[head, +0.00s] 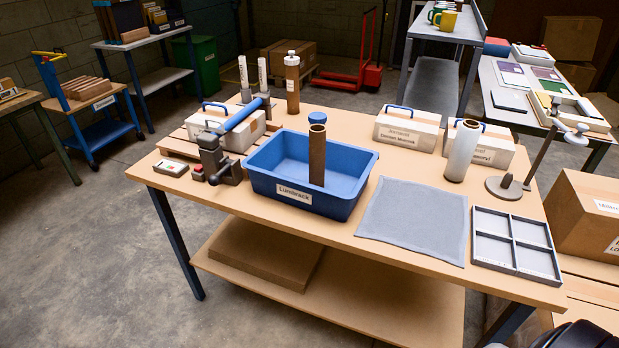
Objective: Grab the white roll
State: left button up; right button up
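The white roll (461,152) is a pale, smooth cylinder standing upright on the right part of the workbench (340,232). It stands in front of a white case with a blue handle and hides part of it. A grey cloth (415,222) lies flat in front of it, and a metal stand with a round base (503,189) is to its right. Neither gripper shows in the head view. Only a dark rounded part, probably of my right arm, shows at the bottom right corner.
A blue bin (345,203) holds an upright brown tube (317,155). A clamp-like press (215,160) stands left of it. White cases (407,130) line the back. A grey divided tray (515,243) lies at the right front. Cardboard boxes (585,215) stand beyond the right edge.

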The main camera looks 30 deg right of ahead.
aim_at(469, 132)
jog(key=z, duration=0.4)
jog(key=l+z, duration=0.15)
jog(key=z, duration=0.3)
jog(key=l+z, duration=0.1)
jog(key=z, duration=0.3)
jog(key=l+z, duration=0.15)
jog(key=z, duration=0.25)
jog(key=i+l+z, duration=0.3)
jog(key=l, duration=0.2)
jog(key=i+l+z, duration=0.3)
jog(key=i+l, duration=0.1)
jog(key=i, duration=0.05)
